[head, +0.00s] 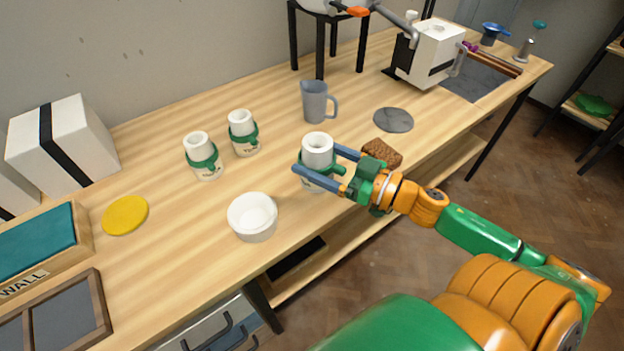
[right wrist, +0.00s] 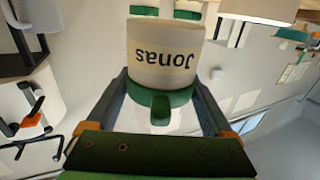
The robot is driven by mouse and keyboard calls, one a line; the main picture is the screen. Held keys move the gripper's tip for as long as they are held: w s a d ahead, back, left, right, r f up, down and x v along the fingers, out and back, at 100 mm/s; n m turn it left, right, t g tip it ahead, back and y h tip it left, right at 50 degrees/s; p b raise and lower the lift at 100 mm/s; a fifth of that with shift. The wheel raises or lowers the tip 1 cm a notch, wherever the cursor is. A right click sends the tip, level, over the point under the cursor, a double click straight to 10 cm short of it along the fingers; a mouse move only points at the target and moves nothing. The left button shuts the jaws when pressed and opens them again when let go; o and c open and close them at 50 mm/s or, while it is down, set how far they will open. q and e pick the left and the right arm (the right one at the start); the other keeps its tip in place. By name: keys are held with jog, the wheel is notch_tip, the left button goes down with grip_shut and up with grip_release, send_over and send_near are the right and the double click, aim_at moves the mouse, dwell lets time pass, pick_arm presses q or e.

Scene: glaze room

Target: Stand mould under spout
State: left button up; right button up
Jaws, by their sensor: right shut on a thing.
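My right gripper (head: 328,168) is shut on a white mould (head: 318,147) with a green band. In the right wrist view the mould (right wrist: 165,55) appears upside down between the fingers, with the name "Jonas" on its label. Whether its base touches the table is hard to tell. Two similar moulds stand upright to the left, one nearer (head: 203,158) and one farther (head: 243,134). A vessel (head: 322,5) with an orange lever (head: 357,11) and a grey pipe (head: 395,22) stands on a black stand at the back, cut off by the top edge. My left gripper is out of view.
A grey jug (head: 314,102), a grey disc (head: 393,120) and a brown sponge-like block (head: 381,153) lie around the held mould. A white bowl (head: 253,217) stands to its lower left. A white machine (head: 430,53) stands farther right. The table between jug and disc is clear.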

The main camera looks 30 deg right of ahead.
jog(key=w+f, duration=0.1)
jog(key=f, duration=0.1)
jog(key=w+f+b, duration=0.1)
jog(key=w+f, duration=0.1)
notch_tip(320, 180, down, 2)
jog(key=shift+s+d+f+b, duration=0.1)
jog(key=shift+f+b, duration=0.05)
jog(key=shift+b, duration=0.3)
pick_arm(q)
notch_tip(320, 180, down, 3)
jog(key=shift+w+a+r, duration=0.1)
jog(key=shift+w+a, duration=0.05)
